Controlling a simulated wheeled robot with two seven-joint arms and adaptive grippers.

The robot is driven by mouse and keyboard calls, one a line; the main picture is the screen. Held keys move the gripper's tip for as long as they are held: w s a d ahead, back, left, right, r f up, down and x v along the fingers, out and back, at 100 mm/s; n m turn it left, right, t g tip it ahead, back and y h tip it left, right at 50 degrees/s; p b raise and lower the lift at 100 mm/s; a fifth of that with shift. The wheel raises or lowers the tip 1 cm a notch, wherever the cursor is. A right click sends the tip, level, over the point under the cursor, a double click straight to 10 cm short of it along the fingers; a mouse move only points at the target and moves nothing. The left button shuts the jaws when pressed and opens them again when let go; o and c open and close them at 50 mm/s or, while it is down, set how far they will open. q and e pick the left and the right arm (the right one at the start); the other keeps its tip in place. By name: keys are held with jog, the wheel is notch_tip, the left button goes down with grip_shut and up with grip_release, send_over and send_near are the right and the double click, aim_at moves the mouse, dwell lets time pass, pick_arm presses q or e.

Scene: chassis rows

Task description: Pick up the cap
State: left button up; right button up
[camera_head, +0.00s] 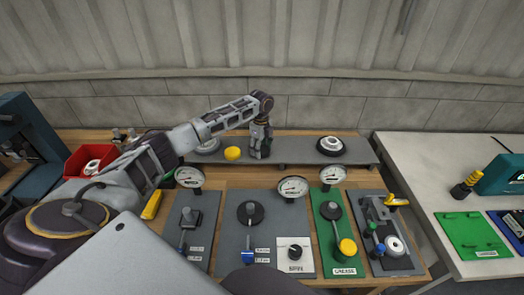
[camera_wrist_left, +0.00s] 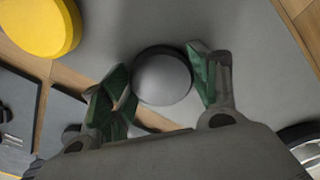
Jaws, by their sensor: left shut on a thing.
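My left gripper (camera_head: 261,150) points down over the raised grey shelf (camera_head: 290,151) at the back of the bench. In the left wrist view the green-padded fingers of this gripper (camera_wrist_left: 160,78) are shut on the sides of a round, smooth grey cap (camera_wrist_left: 162,80). In the head view the gripper hides the cap. I cannot tell whether the cap still touches the shelf. My right gripper is not in view.
A yellow disc (camera_head: 232,153) sits close left of the gripper. A black-rimmed wheel (camera_head: 330,146) lies farther right on the shelf. Gauges and fixture plates, including a green one (camera_head: 334,225), fill the bench front. A red bin (camera_head: 88,162) stands left.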

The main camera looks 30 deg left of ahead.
pick_arm(q)
jog(key=shift+r, duration=0.1)
notch_tip(320, 180, up, 10)
dwell(0.7)
